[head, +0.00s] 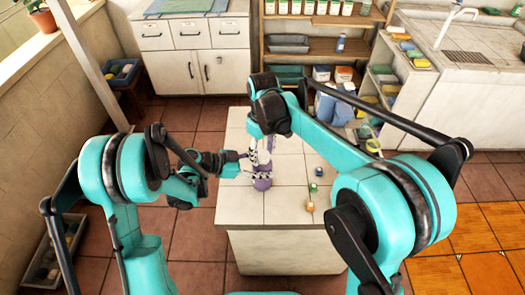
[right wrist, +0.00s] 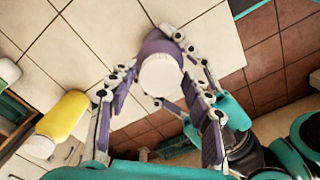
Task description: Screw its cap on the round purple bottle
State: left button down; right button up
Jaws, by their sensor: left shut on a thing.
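The round purple bottle (head: 262,183) stands upright on the white tiled table. It also shows from above in the right wrist view (right wrist: 161,44). A white round cap (right wrist: 160,76) covers its top in that view; I cannot tell how tightly it sits. My left gripper (head: 243,158) reaches in from the left and is shut on the bottle. My right gripper (head: 262,150) points down over the bottle. In the right wrist view its fingers (right wrist: 158,92) stand apart on either side of the cap. My right arm hides part of the bottle's top in the head view.
A yellow bottle with a white cap (right wrist: 66,113) appears left in the right wrist view. Shelves (head: 310,45) stand behind; the table's front is clear.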

jog(key=c, duration=0.8)
jog(key=o, duration=1.4)
jog(key=shift+r, duration=0.1)
notch_tip(320, 180, up, 12)
jog(key=shift+f, duration=0.1)
